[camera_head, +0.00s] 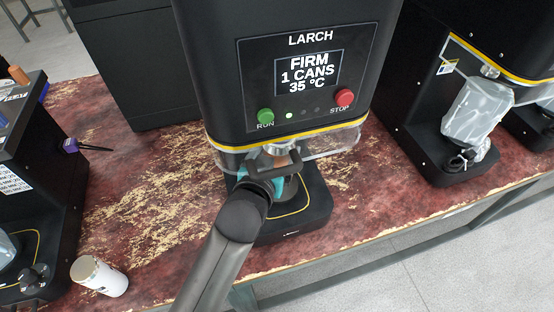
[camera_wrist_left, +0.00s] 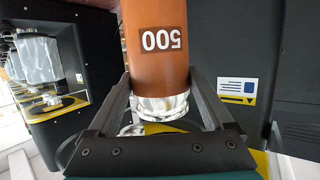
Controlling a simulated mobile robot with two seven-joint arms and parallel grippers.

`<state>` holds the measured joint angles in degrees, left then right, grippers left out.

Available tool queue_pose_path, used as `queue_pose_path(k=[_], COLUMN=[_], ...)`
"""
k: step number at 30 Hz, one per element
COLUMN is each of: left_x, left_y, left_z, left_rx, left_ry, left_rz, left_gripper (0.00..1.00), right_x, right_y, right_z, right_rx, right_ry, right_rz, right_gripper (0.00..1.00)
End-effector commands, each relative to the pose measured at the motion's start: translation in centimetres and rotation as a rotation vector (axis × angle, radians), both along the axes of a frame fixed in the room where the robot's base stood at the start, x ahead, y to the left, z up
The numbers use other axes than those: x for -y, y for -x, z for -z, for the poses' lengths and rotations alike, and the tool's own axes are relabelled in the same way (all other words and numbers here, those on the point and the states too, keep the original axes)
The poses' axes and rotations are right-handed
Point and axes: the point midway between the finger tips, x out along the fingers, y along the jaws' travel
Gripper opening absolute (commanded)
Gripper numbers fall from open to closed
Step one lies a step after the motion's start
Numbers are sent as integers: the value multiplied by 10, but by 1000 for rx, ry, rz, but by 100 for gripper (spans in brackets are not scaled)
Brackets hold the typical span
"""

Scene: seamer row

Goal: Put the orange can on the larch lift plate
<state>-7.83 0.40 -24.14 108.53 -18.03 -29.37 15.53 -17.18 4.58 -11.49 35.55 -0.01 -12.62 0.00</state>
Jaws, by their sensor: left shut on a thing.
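My left gripper (camera_head: 277,167) reaches in under the head of the LARCH machine, above its black base. In the left wrist view its two fingers (camera_wrist_left: 165,98) are shut on the orange can (camera_wrist_left: 155,75), one on each side near its silvery end. The can's "500" label reads upside down in that view. In the head view my gripper and the clear guard mostly hide the can. The larch lift plate (camera_head: 293,203) shows partly as a dark surface with a yellow ring line. I cannot tell whether the can touches it. My right gripper is not in view.
The LARCH machine (camera_head: 300,80) has a lit screen, a green RUN button and a red STOP button. A clear guard (camera_head: 333,143) hangs below its head. Similar machines stand on both sides.

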Motion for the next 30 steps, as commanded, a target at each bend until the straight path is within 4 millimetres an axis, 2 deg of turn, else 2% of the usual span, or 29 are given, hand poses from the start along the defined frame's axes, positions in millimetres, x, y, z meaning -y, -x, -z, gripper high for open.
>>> queue_pose_path(k=[4, 11, 22, 23, 26, 30], left_x=[1, 1, 1, 1, 1, 0], left_y=[-2, -2, -2, -1, -1, -1], left_z=[5, 33, 36, 39, 38, 38], left_rx=[4, 4, 5, -1, -1, -1], left_ry=[2, 3, 4, 1, 1, 1], left_rz=[1, 1, 1, 1, 1, 1], left_gripper=[0, 0, 0, 88, 99, 100], right_x=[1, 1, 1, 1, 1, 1], right_y=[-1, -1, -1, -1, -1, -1], right_z=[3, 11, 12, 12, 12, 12], right_rx=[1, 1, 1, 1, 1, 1], right_ry=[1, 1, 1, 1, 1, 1], right_rz=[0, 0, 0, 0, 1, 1], right_gripper=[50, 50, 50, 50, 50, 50])
